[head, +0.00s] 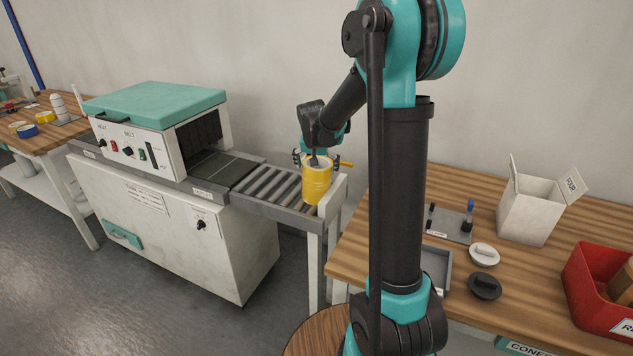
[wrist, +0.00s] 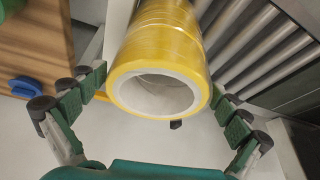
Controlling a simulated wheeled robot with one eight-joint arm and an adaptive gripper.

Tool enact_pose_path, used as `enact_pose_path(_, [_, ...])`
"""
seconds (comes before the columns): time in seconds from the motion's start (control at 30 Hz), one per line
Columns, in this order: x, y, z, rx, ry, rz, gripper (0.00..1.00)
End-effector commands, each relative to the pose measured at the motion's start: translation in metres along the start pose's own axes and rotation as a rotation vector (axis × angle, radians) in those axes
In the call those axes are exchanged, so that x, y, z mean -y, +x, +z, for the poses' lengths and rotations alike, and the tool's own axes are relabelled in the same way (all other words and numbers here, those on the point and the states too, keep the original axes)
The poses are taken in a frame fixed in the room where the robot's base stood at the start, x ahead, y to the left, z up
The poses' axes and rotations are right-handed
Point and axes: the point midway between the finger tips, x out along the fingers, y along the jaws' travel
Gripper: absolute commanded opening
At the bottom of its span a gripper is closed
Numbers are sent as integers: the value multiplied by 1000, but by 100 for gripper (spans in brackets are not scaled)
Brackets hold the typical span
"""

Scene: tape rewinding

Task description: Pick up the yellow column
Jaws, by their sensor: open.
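The yellow column (head: 317,186) stands upright at the right end of the roller conveyor in the head view. In the wrist view the yellow column (wrist: 165,38) shows its hollow white-rimmed end towards me. My gripper (head: 318,160) is at the column's top in the head view. In the wrist view my gripper (wrist: 162,92) is open, with one green finger on each side of the column. Narrow gaps show between the fingers and the column's sides. The column's far end is out of the wrist view.
The roller conveyor (head: 268,186) runs left to a teal-lidded heating machine (head: 155,125). A wooden table (head: 400,220) at right holds a white box (head: 530,208), a red bin (head: 597,292) and two round lids. A second table stands far left.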

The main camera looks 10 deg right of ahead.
Motion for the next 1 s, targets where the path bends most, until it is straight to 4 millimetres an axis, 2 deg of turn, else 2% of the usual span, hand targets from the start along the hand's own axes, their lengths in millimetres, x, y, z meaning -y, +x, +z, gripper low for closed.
enact_pose_path(0.13, [0, 12, 0, 0, 0, 0, 100])
enact_pose_path(0.37, [0, 13, 0, 0, 0, 0, 100])
enact_pose_path(0.9, [0, 12, 0, -1, 0, 0, 37])
enact_pose_path(1.0, [0, 12, 0, -1, 0, 0, 37])
